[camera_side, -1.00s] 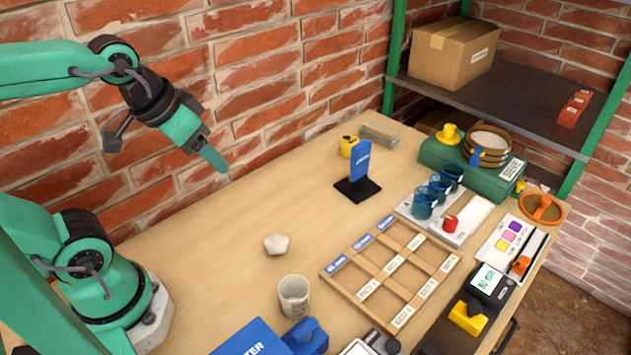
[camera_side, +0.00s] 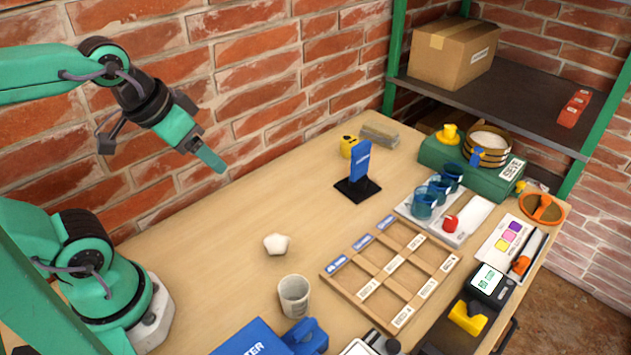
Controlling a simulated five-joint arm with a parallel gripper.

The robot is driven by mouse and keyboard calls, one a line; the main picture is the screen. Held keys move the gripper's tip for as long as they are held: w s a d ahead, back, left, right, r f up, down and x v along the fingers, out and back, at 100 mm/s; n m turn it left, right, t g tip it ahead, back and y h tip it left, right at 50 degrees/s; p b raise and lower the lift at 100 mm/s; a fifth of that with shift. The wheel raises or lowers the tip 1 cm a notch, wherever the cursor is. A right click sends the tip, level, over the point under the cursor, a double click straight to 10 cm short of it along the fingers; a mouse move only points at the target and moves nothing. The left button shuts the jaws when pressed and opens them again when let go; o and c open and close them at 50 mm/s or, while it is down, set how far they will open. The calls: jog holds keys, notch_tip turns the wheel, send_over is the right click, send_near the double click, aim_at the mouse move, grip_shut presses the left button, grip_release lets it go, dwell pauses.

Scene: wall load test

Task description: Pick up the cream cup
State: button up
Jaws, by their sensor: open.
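The cream cup (camera_side: 294,297) stands upright on the wooden table, near the front middle of the side view. Its open top shows, and nothing touches it. My gripper (camera_side: 164,158) is high at the upper left, in front of the brick wall. Its dark jaw and green finger are spread wide apart with nothing between them. It is well above the table, up and to the left of the cup.
A whitish faceted lump (camera_side: 277,244) lies just behind the cup. A blue box (camera_side: 254,339) is close in front. A wooden divided tray (camera_side: 392,272) lies to its right. A blue sign on a black stand (camera_side: 360,170) is farther back. The table's left middle is clear.

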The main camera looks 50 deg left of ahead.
dwell(0.3)
jog(key=m+g, duration=0.6)
jog(key=m, duration=2.6)
send_over(295, 293)
jog(key=s+d, duration=0.2)
notch_tip(295, 293, down, 15)
jog(key=shift+w+a+f+n, duration=0.1)
jog(key=shift+w+f+n, duration=0.05)
jog(key=shift+f, duration=0.6)
jog(key=shift+w+a+f+n, duration=0.1)
jog(key=shift+f+n, duration=0.05)
jog(key=shift+f, duration=0.55)
jog(key=shift+f, duration=0.1)
jog(key=shift+w+f, duration=0.15)
jog(key=shift+f, duration=2.35)
